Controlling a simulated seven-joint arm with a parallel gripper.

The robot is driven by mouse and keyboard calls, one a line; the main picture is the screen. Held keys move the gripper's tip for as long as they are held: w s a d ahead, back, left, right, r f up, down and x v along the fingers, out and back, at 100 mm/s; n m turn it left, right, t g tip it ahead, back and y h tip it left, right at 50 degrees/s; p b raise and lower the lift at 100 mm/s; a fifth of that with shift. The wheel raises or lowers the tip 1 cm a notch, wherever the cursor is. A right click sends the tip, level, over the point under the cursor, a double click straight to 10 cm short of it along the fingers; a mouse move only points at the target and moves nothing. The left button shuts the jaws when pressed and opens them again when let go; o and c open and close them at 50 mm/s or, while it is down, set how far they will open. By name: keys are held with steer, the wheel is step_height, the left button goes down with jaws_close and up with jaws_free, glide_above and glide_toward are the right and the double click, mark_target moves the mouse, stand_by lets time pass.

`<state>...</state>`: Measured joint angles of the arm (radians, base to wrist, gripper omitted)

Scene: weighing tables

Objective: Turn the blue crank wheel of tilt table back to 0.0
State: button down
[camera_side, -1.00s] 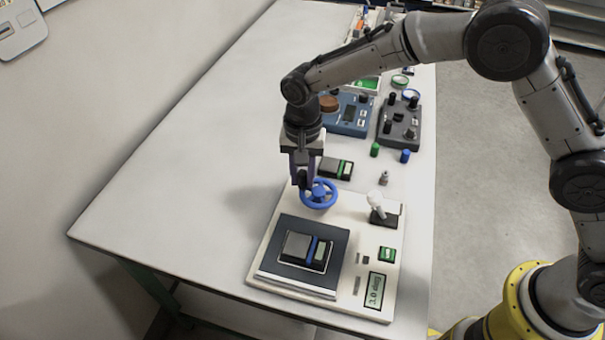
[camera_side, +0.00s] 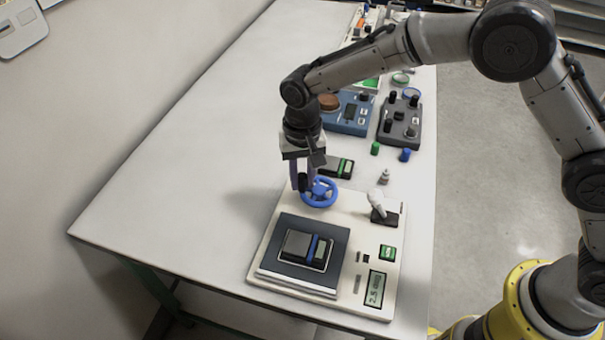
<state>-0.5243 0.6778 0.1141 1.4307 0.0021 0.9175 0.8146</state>
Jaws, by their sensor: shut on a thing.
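The blue crank wheel (camera_side: 321,202) stands at the back of the white tilt table (camera_side: 262,262). My gripper (camera_side: 302,187) points down at the wheel's left rear side and is shut on it; the exact contact is partly hidden by the fingers. The tilt table's dark platform (camera_side: 265,250) bears a small black and grey device with a blue band (camera_side: 306,248). The display (camera_side: 375,288) at the front right appears to read 2.5 deg.
A lever with a pale knob (camera_side: 378,203) stands right of the wheel. A black and green block (camera_side: 338,167) lies close behind my gripper. Blue (camera_side: 350,112) and dark grey (camera_side: 400,122) instruments stand farther back. The bench at left is clear.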

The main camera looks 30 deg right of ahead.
mark_target(315, 203)
steer(key=n, duration=0.2)
steer(key=s+n, duration=0.1)
steer(key=shift+s+a+n, duration=0.1)
steer(key=shift+a+n, duration=0.05)
steer(key=shift+n, duration=0.25)
steer(key=n, duration=0.1)
steer(key=s+n, duration=0.1)
steer(key=n, duration=0.1)
steer(key=shift+n, duration=0.3)
steer(key=n, duration=0.1)
steer(key=s+n, duration=0.1)
steer(key=n, duration=0.1)
steer(key=shift+d+n, duration=0.2)
steer(key=shift+n, duration=0.1)
steer(key=shift+s+d+n, duration=0.15)
steer(key=shift+s+n, duration=0.1)
steer(key=shift+n, duration=0.5)
steer(key=shift+s+d+n, duration=0.15)
steer(key=shift+s+n, duration=0.05)
steer(key=shift+n, duration=0.55)
steer(key=shift+r, duration=0.1)
steer(key=c, duration=0.7)
jaws_free()
